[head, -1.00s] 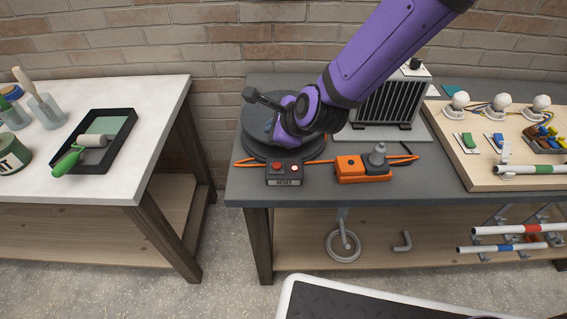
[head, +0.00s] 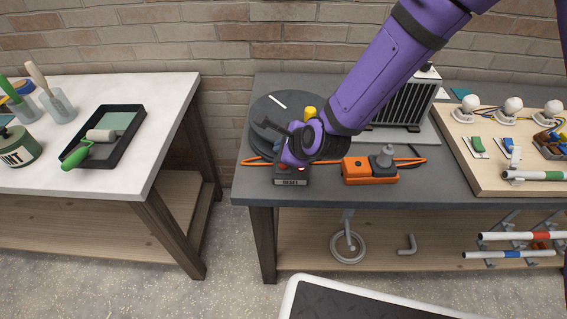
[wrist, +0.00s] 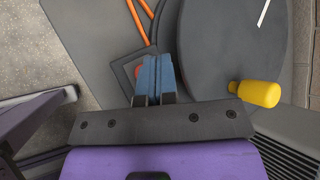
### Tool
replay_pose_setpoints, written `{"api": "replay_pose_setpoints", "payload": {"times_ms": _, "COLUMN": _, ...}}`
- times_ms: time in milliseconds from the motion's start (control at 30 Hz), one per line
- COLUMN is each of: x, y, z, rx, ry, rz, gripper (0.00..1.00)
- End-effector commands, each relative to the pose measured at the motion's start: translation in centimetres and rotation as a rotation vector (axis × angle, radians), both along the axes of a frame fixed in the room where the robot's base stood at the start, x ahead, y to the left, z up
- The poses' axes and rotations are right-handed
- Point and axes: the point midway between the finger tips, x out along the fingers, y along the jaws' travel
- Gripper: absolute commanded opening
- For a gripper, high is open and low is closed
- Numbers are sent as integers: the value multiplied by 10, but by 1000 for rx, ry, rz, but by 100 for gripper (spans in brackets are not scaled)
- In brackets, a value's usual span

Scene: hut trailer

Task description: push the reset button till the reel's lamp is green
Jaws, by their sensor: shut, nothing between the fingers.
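The reset box (head: 290,182), dark with a "RESET" label, sits at the front of the grey bench. A small lamp (head: 301,168) on its top glows red to whitish. The dark round reel (head: 262,110) stands behind the box; it fills the right of the wrist view (wrist: 235,45). My gripper (wrist: 153,62) is shut, its blue fingers empty and over the box. The red button (wrist: 139,70) shows beside the fingers, partly covered by them. I cannot tell whether they touch it.
An orange box (head: 370,171) on the orange cable lies right of the reset box. A ribbed heater (head: 400,100) stands behind, and a wooden board with bulbs (head: 455,150) is at right.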

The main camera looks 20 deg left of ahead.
Motion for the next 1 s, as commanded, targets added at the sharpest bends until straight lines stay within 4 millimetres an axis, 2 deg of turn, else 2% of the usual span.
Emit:
{"api": "replay_pose_setpoints", "payload": {"times_ms": 100, "x": 0, "y": 0, "z": -12, "rx": -1, "ry": 1, "rz": -1, "gripper": 0}}
{"api": "replay_pose_setpoints", "payload": {"times_ms": 300, "x": 0, "y": 0, "z": -22, "rx": 0, "ry": 1, "rz": -1, "gripper": 0}}
{"api": "replay_pose_setpoints", "payload": {"times_ms": 1000, "x": 0, "y": 0, "z": -24, "rx": 0, "ry": -1, "rz": -1, "gripper": 0}}
